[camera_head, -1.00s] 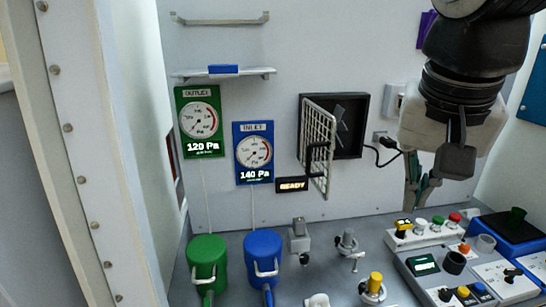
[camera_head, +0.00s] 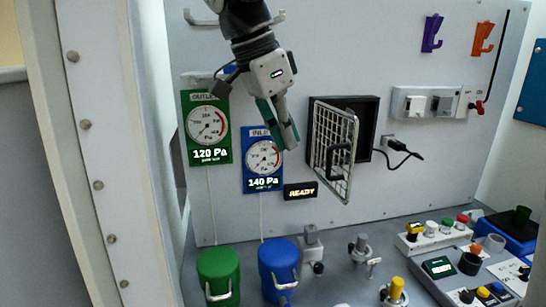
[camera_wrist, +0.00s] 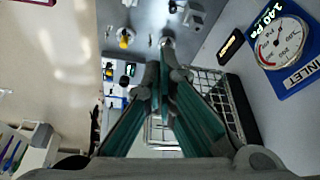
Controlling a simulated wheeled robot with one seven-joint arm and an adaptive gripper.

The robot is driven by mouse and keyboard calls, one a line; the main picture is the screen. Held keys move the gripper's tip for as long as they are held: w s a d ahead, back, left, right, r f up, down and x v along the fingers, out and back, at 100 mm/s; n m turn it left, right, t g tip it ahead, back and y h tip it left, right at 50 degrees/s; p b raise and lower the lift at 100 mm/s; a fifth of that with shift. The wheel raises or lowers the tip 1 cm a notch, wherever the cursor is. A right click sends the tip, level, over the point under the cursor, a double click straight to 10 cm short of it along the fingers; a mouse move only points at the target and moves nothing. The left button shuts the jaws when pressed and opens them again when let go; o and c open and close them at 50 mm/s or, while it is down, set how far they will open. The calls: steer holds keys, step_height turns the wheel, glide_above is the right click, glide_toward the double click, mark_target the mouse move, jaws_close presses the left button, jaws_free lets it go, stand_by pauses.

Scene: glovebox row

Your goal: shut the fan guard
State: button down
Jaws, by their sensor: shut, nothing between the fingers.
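The fan guard (camera_head: 343,170) is a silvery wire grid with a black handle (camera_head: 339,153). It stands partly open, swung out from the left side of the square black fan frame (camera_head: 369,118) on the back panel. My gripper (camera_head: 290,138) is shut and empty, just left of the guard's hinge side, in front of the blue inlet gauge's right edge. In the wrist view, my gripper's fingertips (camera_wrist: 160,68) meet, and the guard's grid (camera_wrist: 210,85) shows behind and right of the fingers. I see no clear contact between fingers and guard.
The green outlet gauge (camera_head: 208,128) and blue inlet gauge (camera_head: 262,160) hang left of the guard. Green (camera_head: 218,272) and blue (camera_head: 278,265) canisters stand on the bench. A switch box (camera_head: 432,103) and plugged cable (camera_head: 399,147) are to the right.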

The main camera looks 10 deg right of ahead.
steer(key=w+d+f+p, duration=0.1)
steer(key=d+f, duration=0.4)
steer(key=d, duration=0.1)
steer(key=shift+w+f, duration=0.2)
steer(key=shift+w, duration=0.05)
steer(key=shift+d, duration=0.15)
steer(key=d+n+t+y+p, duration=0.25)
steer(key=d+n+p, duration=0.25)
steer(key=d+n, duration=0.7)
steer(key=w+d+n+y, duration=0.2)
steer(key=w+d+n, duration=0.3)
steer(key=w+d, duration=0.6)
steer(key=shift+w+d+n+b, duration=0.2)
steer(key=shift+d+n+b, duration=0.2)
steer(key=shift+d, duration=0.65)
